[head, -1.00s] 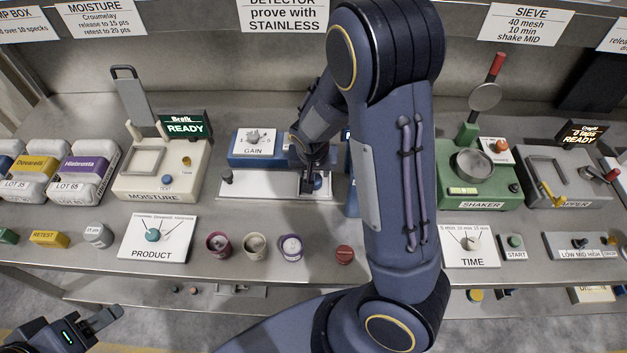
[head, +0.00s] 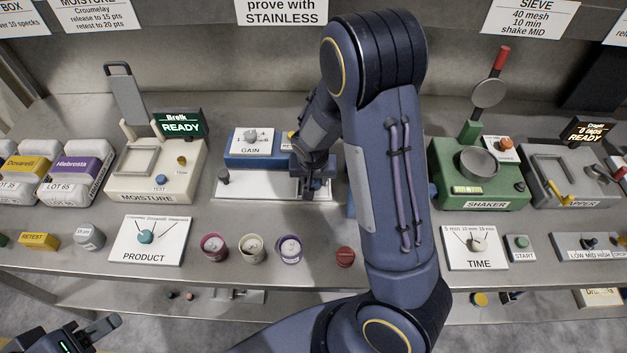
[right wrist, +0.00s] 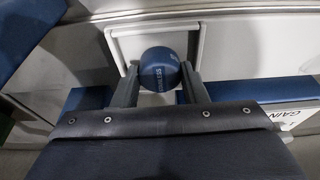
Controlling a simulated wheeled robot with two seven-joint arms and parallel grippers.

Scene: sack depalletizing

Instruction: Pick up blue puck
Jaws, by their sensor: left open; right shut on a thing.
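The blue puck (right wrist: 160,69) shows in the right wrist view as a round, dark blue piece with pale lettering on its edge. My right gripper (right wrist: 159,88) is shut on it, one finger on each side. In the head view, my right gripper (head: 316,186) is low over the right end of the white detector plate (head: 255,187), and the puck is mostly hidden by the fingers. I cannot tell whether the puck touches the surface under it. My left gripper (head: 98,328) is open and empty at the lower left, in front of the shelf.
The blue GAIN unit (head: 240,157) stands behind the plate. The moisture meter (head: 150,175) is to the left and the green shaker (head: 478,178) to the right. Several small cups (head: 251,248) and a red puck (head: 345,257) line the front of the shelf.

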